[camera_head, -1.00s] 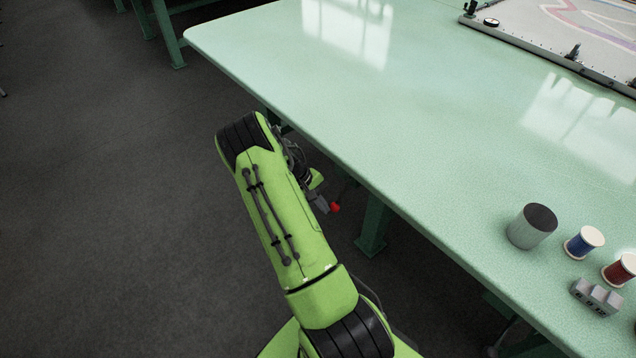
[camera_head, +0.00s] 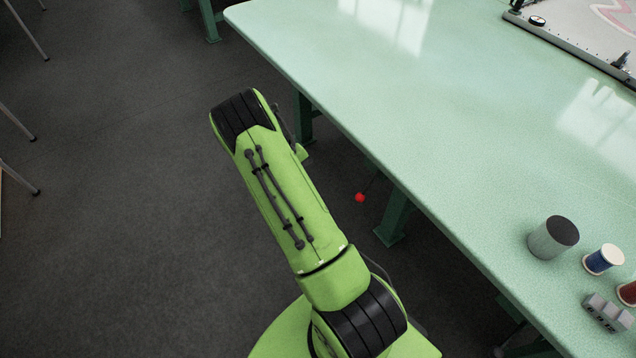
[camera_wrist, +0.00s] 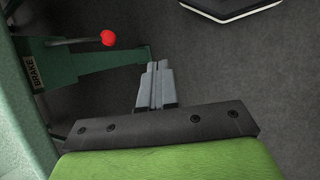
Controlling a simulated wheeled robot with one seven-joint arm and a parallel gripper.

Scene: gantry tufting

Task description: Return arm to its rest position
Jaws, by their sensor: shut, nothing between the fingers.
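My arm shows green and black in the head view, folded over the floor beside the table. Its end is hidden behind the arm there. In the wrist view my gripper (camera_wrist: 159,66) has its two grey fingers together with nothing between them. The fingers point over the dark floor, beside a green table leg. Nothing touches the fingertips that I can see.
The pale green table (camera_head: 400,110) lies to the right, its edge near my arm. A red knob (camera_wrist: 108,38) on a lever labelled BRAKE is close to the fingers; it shows in the head view (camera_head: 360,197). A grey cylinder (camera_head: 547,243) and blue spool (camera_head: 601,261) stand on the table.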

